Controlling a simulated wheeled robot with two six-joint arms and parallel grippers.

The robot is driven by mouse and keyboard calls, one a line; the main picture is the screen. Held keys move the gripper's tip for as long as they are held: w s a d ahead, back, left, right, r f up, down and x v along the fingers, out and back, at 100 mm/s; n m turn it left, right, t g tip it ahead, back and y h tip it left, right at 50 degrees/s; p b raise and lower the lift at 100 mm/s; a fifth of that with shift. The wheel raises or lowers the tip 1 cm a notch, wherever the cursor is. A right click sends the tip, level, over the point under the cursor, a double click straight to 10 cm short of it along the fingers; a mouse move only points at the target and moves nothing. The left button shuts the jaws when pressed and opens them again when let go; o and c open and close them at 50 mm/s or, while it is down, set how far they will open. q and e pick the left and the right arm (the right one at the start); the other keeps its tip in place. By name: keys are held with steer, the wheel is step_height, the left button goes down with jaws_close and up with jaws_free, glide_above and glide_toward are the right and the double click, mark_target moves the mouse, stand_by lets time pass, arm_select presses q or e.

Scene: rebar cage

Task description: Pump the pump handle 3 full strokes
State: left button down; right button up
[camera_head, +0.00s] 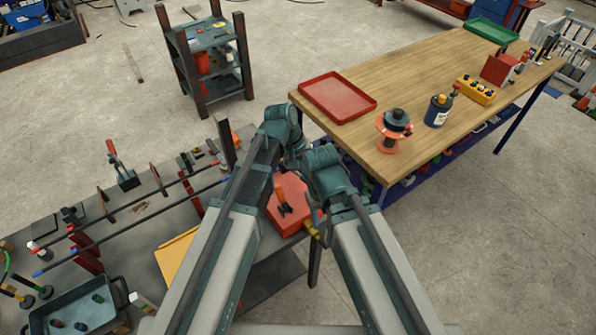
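A red-orange box-like unit (291,220) sits at the right end of the grey bench, between my two arms. My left gripper is hidden behind the arms.
The grey bench (185,190) on the left carries long bars, a red-handled clamp-like tool (115,160) and a dark tray (75,310). A wooden table (400,90) with a red tray (338,97) stands at the right. A shelf rack (210,60) stands behind.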

arm_select(q)
steer(key=shift+f, duration=0.1)
steer(key=shift+s+d+f+b, duration=0.2)
steer(key=shift+f+b, duration=0.35)
steer(key=shift+b, duration=0.1)
steer(key=shift+s+d+f+b, duration=0.1)
steer(key=shift+s+f+b, duration=0.1)
steer(key=shift+f+b, duration=0.45)
steer(key=shift+s+d+f+b, duration=0.1)
steer(key=shift+f+b, duration=0.6)
steer(key=shift+s+d+f+b, duration=0.1)
steer(key=shift+f+b, duration=0.6)
